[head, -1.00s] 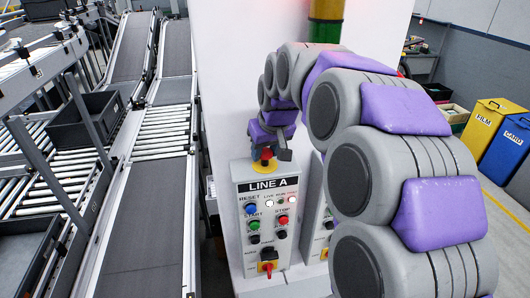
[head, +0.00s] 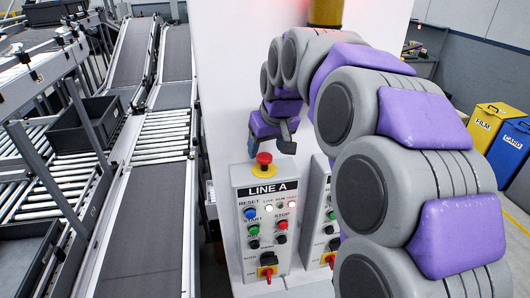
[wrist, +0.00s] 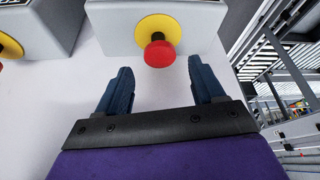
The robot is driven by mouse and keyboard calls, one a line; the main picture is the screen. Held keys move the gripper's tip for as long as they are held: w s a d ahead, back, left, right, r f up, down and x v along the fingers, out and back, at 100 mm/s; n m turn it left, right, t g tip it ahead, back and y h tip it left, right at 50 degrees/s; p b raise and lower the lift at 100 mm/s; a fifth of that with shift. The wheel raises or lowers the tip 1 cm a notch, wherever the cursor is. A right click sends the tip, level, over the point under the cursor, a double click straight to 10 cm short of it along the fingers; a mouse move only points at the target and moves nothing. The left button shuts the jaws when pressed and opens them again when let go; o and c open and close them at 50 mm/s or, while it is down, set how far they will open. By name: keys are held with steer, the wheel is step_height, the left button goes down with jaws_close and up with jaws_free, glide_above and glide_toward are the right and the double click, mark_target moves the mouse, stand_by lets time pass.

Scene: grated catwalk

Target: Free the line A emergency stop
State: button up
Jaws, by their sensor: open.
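The LINE A control box (head: 240,260) stands in front of a white cabinet. Its emergency stop (head: 263,158) is a red mushroom knob on a yellow collar at the top of the box. My gripper (head: 281,138) is open and empty, above and slightly right of the knob, apart from it. In the wrist view the red knob (wrist: 159,53) stands just beyond my open blue fingertips (wrist: 160,68), roughly midway between them, with nothing gripped. Whether the knob is pressed in or out I cannot tell.
A second similar control box (head: 317,218) stands close on the right, partly hidden by my arm; its stop (wrist: 8,47) shows at the wrist view's left edge. Conveyors (head: 140,230) run on the left. Yellow (head: 487,122) and blue (head: 507,150) bins stand far right.

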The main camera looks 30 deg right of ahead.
steer(key=v, duration=1.3)
steer(key=shift+r, duration=0.25)
steer(key=shift+a, duration=0.1)
